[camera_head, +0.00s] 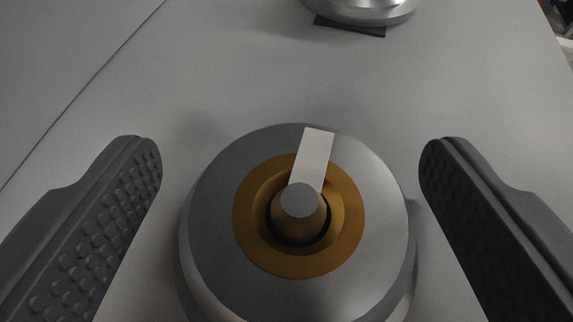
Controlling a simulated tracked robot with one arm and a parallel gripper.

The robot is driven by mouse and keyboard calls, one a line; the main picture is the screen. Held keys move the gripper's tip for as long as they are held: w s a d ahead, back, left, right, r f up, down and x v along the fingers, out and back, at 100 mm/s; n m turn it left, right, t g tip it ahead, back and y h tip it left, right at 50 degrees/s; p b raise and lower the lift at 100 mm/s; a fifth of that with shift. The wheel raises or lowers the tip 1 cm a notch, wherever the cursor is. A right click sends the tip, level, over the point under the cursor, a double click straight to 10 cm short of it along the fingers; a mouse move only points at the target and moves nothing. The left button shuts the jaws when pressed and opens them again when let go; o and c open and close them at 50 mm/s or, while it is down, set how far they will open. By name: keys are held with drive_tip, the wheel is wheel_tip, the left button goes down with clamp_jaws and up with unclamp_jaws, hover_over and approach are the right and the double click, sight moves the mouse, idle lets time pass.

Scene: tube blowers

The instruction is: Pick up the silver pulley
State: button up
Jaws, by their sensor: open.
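The silver pulley (375,235) stands in the lower middle of the head view. It is a round metal piece with a brass-coloured ring (250,225) in its centre, a grey-tipped peg (300,202) in the middle and a pale flat strip (314,158) running from the peg to the far rim. My gripper (290,160) is open, with one dark finger to the left of the pulley and one to the right. A gap shows between each fingertip and the pulley. The pulley's near lower part is cut off by the frame edge.
Another round silver piece (375,14) stands on a dark flat base (350,27) at the top of the view, partly cut off. The grey surface (220,75) between the two is clear. A seam runs along the left. An edge shows at the far right.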

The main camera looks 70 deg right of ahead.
drive_tip(key=c, duration=1.2)
drive_tip(key=shift+r, duration=0.1)
